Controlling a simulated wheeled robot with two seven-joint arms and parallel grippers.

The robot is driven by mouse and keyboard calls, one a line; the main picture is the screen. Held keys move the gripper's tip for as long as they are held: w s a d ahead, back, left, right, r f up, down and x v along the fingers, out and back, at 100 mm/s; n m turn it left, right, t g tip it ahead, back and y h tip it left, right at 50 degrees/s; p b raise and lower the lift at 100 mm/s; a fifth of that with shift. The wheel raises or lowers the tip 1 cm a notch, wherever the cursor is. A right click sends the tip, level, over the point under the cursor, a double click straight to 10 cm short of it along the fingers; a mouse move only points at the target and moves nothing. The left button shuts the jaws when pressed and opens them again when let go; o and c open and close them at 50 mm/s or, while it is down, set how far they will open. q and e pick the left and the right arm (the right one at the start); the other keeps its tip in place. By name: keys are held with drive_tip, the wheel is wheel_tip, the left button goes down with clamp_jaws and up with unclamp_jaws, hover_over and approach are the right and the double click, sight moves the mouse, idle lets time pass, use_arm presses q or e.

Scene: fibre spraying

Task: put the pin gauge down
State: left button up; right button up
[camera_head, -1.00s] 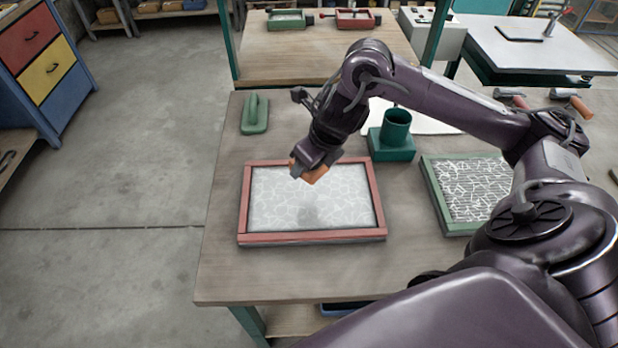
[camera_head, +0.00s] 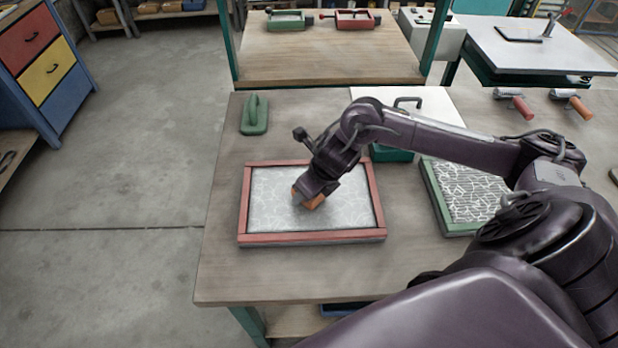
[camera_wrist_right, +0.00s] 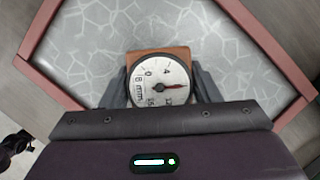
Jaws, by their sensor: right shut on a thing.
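The pin gauge has an orange body, seen in the wrist view (camera_wrist_right: 150,56), and a round white dial (camera_wrist_right: 158,84) with a red needle pointing right. My right gripper (camera_wrist_right: 160,90) is shut on it, one finger on each side of the dial.
A green-framed panel (camera_head: 433,192) lies to the right, partly behind my arm. A green handled float (camera_head: 254,115) stands at the back left. The front-left tabletop is bare.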

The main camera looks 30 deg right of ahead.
drive_tip(key=o, duration=1.1)
drive_tip(key=v, duration=1.2)
drive_tip(key=shift+s+b, duration=0.1)
drive_tip(key=shift+b, duration=0.2)
